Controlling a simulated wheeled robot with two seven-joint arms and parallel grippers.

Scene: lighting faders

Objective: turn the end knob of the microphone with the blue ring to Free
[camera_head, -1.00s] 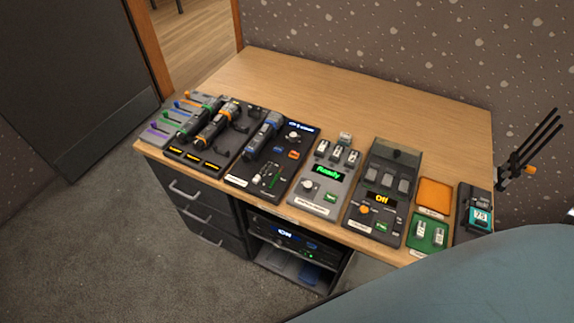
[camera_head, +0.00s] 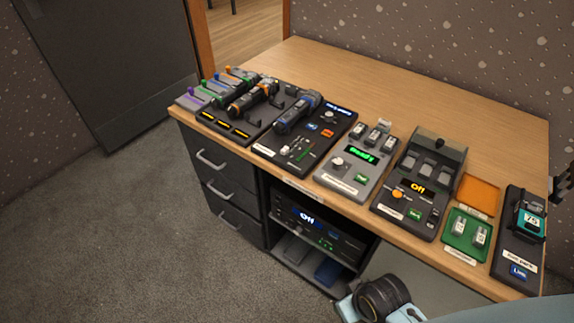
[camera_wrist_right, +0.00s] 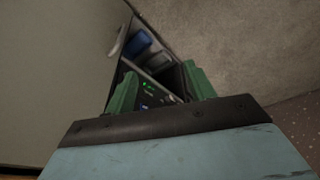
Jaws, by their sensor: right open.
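The microphone with the blue ring (camera_head: 298,112) lies on a dark panel (camera_head: 290,153) at the desk's front edge in the head view. Its end knob is too small to read, so I cannot tell its setting. Two other microphones, one with an orange ring (camera_head: 252,95) and one with a green ring (camera_head: 236,85), lie on the panel to its left. My right gripper (camera_wrist_right: 161,84) is open and empty in the right wrist view, its green fingers spread towards the shelf unit below the desk. My left gripper is not in view.
Right of the microphone panel stand a "Ready" device (camera_head: 357,158), an "Off" device (camera_head: 418,187), a green tray (camera_head: 467,230) and a teal-display device (camera_head: 529,222). The back of the wooden desk (camera_head: 400,88) is clear. Drawers (camera_head: 222,185) and a shelf device (camera_head: 318,225) are below.

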